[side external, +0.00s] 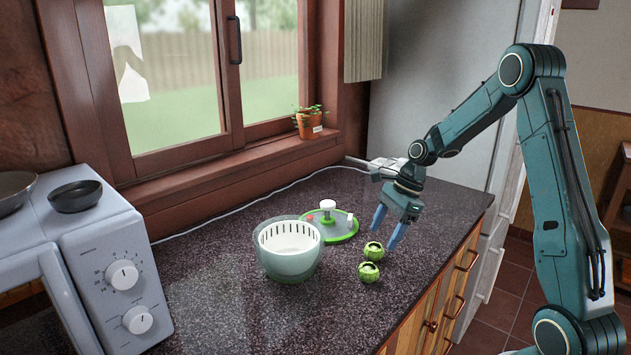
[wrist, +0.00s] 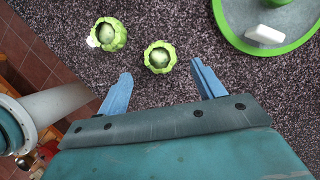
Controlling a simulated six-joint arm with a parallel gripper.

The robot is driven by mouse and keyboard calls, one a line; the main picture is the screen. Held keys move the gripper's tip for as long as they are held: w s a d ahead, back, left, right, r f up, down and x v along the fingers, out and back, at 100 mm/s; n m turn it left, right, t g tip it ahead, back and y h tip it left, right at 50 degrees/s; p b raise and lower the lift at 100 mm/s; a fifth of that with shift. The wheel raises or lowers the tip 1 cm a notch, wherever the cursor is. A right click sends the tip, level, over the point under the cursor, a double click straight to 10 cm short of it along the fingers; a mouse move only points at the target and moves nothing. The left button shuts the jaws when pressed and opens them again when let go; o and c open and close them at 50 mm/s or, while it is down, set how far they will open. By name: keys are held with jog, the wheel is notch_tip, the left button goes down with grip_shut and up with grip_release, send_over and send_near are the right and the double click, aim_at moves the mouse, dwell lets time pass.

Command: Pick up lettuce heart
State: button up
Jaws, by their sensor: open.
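Two green lettuce hearts lie on the dark speckled counter. One lettuce heart (side external: 373,251) is farther back, close to my gripper's fingertips. The other lettuce heart (side external: 368,272) is nearer the counter's front. In the wrist view, one lettuce heart (wrist: 159,57) is ahead of the space between my fingers, and the other lettuce heart (wrist: 107,37) is ahead of the left finger. My gripper (side external: 385,232) points down, open and empty, and its blue fingers also show in the wrist view (wrist: 160,86). No contact with either lettuce heart can be made out.
A salad spinner bowl (side external: 287,262) with a white basket stands left of the lettuce hearts. Its green-rimmed lid (side external: 340,224) lies behind them, beside my gripper. A toaster oven (side external: 100,262) is at the left. The counter in front of the bowl is clear.

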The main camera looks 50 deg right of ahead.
aim_at(377, 246)
jog(key=shift+x, duration=2.35)
jog(key=shift+w+a, duration=0.1)
jog(key=shift+c, duration=0.2)
jog(key=c, duration=1)
